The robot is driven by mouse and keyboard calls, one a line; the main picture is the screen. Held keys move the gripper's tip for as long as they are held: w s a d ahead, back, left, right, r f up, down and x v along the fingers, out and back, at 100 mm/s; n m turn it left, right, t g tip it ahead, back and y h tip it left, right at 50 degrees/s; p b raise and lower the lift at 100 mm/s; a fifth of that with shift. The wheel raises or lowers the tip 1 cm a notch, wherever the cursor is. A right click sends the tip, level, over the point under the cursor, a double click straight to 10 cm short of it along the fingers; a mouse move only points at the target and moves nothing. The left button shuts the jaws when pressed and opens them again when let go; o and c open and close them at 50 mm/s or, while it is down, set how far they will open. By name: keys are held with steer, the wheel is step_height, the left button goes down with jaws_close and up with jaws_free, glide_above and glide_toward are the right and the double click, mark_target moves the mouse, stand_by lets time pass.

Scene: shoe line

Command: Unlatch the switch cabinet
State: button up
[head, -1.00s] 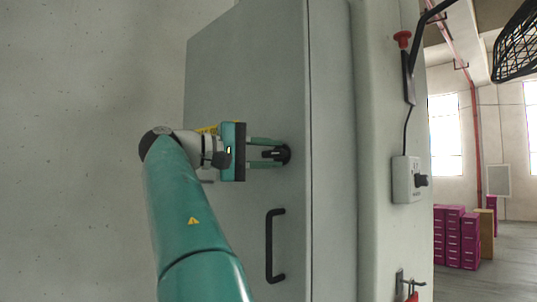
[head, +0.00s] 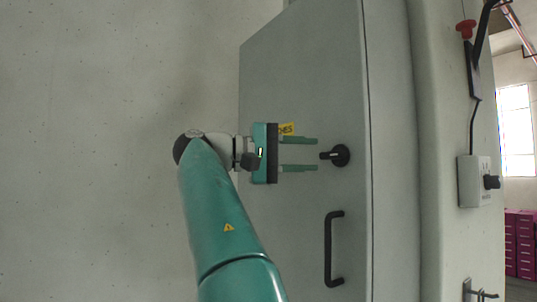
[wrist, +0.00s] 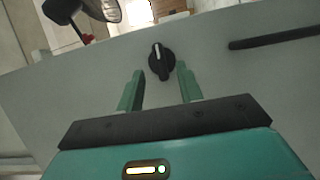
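The grey switch cabinet door (head: 300,220) fills the middle of the head view and looks closed. A black rotary latch knob (head: 341,155) sits on it, its lever lying level and pointing left. The knob also shows in the wrist view (wrist: 161,62), just beyond my fingertips. My gripper (head: 317,154) is open and empty, its two green fingers level with the knob and a short gap to its left. In the wrist view the fingers (wrist: 160,70) are spread, with the knob ahead between their lines.
A black bar handle (head: 329,249) is fixed on the door below the knob. To the right stand a grey control box with a black knob (head: 474,181), a red button (head: 465,29) and a hook (head: 480,291). A bare concrete wall (head: 100,150) lies left.

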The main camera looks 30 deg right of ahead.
steer(key=v, duration=0.8)
steer(key=shift+a, duration=0.35)
steer(key=shift+w, duration=0.1)
steer(key=w+d+f+n+t, duration=0.3)
steer(key=d+n+t, duration=0.1)
steer(key=d+t, duration=0.15)
step_height(320, 180, down, 12)
steer(key=n+t+y, duration=0.3)
steer(key=t+y, duration=0.2)
steer(key=s+a+f+m+y, duration=0.1)
steer(key=s+a+f+y, duration=0.3)
steer(key=f, duration=0.8)
steer(key=s+a+f+t+y, duration=0.1)
steer(key=s+a+f+y, duration=0.3)
steer(key=s+a+f, duration=0.4)
steer(key=s+a+f+m+y, duration=0.1)
steer(key=s+a+f+y, duration=0.2)
steer(key=f, duration=1.3)
steer(key=s+a, duration=0.3)
steer(key=a, duration=0.1)
steer(key=shift+s+a+m+y, duration=0.25)
steer(key=shift+a+m+y, duration=0.05)
steer(key=shift+a+y, duration=0.1)
steer(key=shift+f+t, duration=0.1)
steer(key=shift+t, duration=0.15)
